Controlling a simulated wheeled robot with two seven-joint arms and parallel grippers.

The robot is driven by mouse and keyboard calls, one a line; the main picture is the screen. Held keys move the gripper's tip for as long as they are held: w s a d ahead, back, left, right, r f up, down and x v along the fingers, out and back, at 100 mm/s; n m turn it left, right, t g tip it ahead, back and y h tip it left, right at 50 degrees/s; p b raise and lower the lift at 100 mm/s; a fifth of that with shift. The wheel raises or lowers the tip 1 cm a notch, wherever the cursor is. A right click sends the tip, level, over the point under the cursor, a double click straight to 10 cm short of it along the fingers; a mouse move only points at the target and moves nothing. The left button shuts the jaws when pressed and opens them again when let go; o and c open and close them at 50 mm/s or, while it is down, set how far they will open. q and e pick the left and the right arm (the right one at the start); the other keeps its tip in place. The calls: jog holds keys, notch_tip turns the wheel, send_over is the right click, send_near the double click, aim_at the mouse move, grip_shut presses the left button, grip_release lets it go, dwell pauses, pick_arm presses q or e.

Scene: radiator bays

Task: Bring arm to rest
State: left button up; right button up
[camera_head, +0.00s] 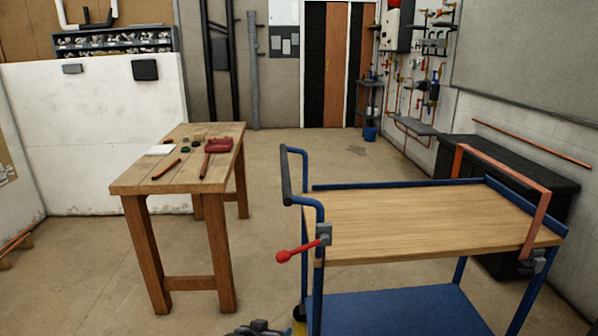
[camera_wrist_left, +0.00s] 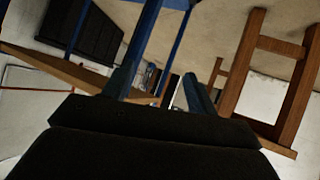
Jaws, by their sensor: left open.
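My left gripper (camera_head: 262,329) shows only as a small dark piece at the bottom edge of the head view, low beside the front left of the blue trolley (camera_head: 400,305). In the left wrist view my left gripper's two fingers (camera_wrist_left: 160,88) stand apart, and no object shows between them. The dark wrist body fills the lower part of that view. My right gripper is in neither view.
The trolley has a bare wooden top (camera_head: 420,222), a blue handle and a red lever (camera_head: 293,253) sticking out left. A wooden workbench (camera_head: 140,184) with small tools stands left. A black chest (camera_head: 470,153) stands behind the trolley. Floor between bench and trolley is clear.

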pick_arm(q)
jog(key=s+a+f+g+y+p, duration=0.1)
jog(key=s+a+g+p, duration=0.1)
jog(key=s, duration=0.9)
jog(key=s+a+f+g+y+p, duration=0.1)
jog(key=s+a+g+p, duration=0.1)
jog(key=s, duration=1)
jog(key=s+a+f+g+p, duration=0.1)
jog(key=s+a+g+p, duration=0.2)
jog(key=s, duration=0.9)
jog(key=shift+g+y+p, duration=0.4)
jog(key=shift+g+p, duration=0.1)
jog(key=shift+p, duration=0.65)
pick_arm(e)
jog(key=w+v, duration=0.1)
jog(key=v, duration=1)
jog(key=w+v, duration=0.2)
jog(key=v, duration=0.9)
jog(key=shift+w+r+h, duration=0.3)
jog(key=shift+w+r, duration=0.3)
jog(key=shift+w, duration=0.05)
